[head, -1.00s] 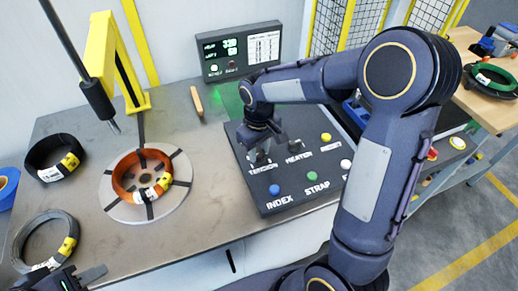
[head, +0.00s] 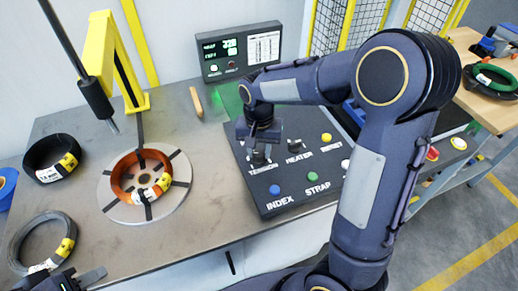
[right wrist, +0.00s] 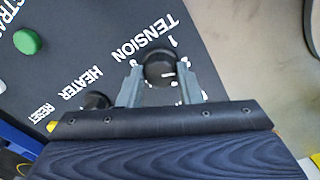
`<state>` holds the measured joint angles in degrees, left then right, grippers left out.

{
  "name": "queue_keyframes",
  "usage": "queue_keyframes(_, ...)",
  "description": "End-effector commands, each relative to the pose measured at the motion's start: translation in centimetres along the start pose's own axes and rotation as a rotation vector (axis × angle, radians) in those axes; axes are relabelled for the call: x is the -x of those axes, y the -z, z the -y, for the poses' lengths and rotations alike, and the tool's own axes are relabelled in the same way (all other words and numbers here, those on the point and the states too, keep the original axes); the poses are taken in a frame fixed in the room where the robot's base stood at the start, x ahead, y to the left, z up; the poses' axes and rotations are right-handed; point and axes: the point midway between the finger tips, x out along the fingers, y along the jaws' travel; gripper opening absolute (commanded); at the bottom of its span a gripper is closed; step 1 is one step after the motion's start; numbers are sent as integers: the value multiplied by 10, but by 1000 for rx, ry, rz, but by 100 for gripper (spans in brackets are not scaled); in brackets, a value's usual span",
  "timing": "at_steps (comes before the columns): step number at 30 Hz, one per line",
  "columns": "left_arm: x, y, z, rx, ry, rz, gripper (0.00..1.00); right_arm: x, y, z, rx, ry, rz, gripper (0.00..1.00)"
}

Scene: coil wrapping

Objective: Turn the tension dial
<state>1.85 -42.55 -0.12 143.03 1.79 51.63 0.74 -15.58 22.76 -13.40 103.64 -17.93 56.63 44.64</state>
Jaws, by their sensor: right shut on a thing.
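The black tension dial (right wrist: 160,69) sits on the dark control panel (head: 276,205), beside the word TENSION. A white mark shows on its face. My right gripper (right wrist: 160,82) has its two fingers around the dial, one on each side, and is shut on it. In the head view my right gripper (head: 260,150) reaches down over the panel's left part and partly hides the dial (head: 258,160). My left gripper (head: 82,281) is at the bottom left corner, cut off by the frame, with a finger showing.
The heater knob (right wrist: 96,100) stands close to my right gripper. Blue (head: 274,189), green (head: 312,177) and other buttons are on the panel. A display box (head: 240,50) stands behind. An orange coil (head: 141,176) lies on a round plate to the left.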

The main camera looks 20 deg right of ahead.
Motion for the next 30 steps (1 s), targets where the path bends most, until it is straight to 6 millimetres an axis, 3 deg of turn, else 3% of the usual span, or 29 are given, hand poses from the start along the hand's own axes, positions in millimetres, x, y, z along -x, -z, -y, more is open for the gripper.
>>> queue_keyframes(12, 1, 0, 0, 0, 0, 0, 36, 0, 0, 0, -155, 1, 0, 9)
queue_keyframes(26, 1, 0, 0, 0, 0, 0, 36, 0, 0, 0, -167, 1, 0, 9)
queue_keyframes(27, 1, 0, 0, 0, 0, 0, 36, 0, 0, 0, -167, 1, 0, 33)
queue_keyframes(30, 1, 0, 0, 0, 0, 0, 36, 0, 0, 0, -166, 1, 0, 46)
